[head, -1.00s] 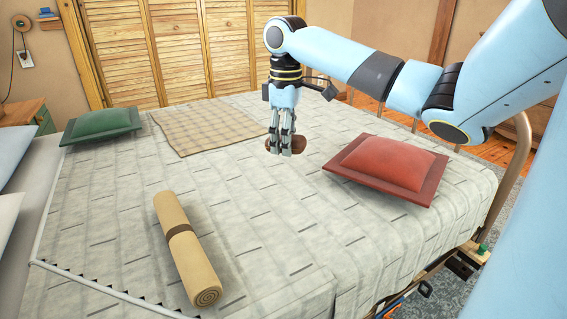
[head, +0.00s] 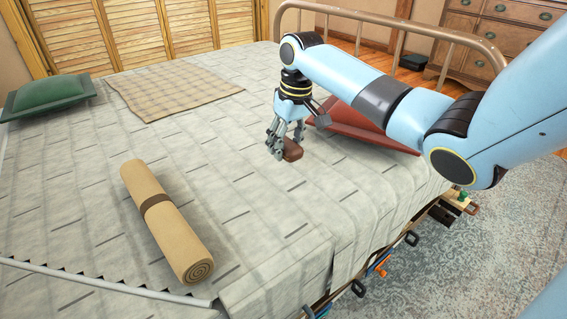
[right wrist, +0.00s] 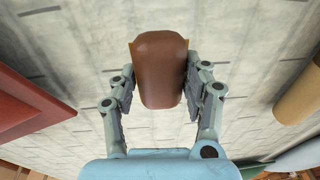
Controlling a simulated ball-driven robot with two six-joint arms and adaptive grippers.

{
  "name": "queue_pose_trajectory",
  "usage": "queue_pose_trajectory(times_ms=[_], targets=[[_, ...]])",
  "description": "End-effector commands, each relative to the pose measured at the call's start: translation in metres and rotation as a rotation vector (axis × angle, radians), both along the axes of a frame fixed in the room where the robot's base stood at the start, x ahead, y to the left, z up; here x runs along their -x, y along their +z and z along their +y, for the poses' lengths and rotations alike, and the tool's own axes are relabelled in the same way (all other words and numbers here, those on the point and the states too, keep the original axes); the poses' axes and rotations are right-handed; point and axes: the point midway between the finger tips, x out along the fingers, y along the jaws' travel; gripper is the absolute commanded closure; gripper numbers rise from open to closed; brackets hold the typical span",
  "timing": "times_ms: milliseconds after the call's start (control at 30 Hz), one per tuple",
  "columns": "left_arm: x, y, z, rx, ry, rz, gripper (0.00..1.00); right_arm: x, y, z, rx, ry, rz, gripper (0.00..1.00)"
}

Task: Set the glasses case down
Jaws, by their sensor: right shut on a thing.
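My right gripper (head: 283,146) is over the bed, shut on a brown glasses case (head: 293,150). In the right wrist view the case (right wrist: 160,70) sits between the two fingers of the gripper (right wrist: 160,85), with the bedcover behind it. The case is low over the pale quilted bedcover (head: 250,200); I cannot tell whether it touches it. My left gripper is not in view.
A red cushion (head: 378,132) lies just beyond, partly behind my right arm. A tan roll with a brown band (head: 165,220) lies to the left. A checked blanket (head: 170,93) and green cushion (head: 48,93) are farther back. The bedcover between is clear.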

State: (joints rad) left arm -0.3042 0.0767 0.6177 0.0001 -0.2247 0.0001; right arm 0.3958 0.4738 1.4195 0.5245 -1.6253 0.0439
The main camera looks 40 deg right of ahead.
Motion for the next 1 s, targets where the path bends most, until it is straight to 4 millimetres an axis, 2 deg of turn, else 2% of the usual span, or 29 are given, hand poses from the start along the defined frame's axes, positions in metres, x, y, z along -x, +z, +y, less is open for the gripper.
queue_pose_trajectory(times_ms=[100,200,467,833,867,1000], targets=[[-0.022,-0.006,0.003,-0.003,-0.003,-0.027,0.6,-0.013,-0.009,0.002,0.0,0.0,0.001,0.86],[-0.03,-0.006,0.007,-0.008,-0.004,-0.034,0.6,-0.015,-0.012,0.003,0.001,0.001,0.001,0.86],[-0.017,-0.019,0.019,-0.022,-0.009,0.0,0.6,-0.014,-0.049,0.003,0.002,0.0,0.004,0.86],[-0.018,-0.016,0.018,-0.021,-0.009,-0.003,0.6,-0.015,-0.051,0.003,0.001,0.001,0.0,0.86],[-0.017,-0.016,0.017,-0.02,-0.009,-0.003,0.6,-0.015,-0.05,0.003,0.002,0.002,0.0,0.49],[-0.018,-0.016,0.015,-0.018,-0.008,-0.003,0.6,-0.014,-0.05,0.003,0.001,0.002,0.0,0.3]])
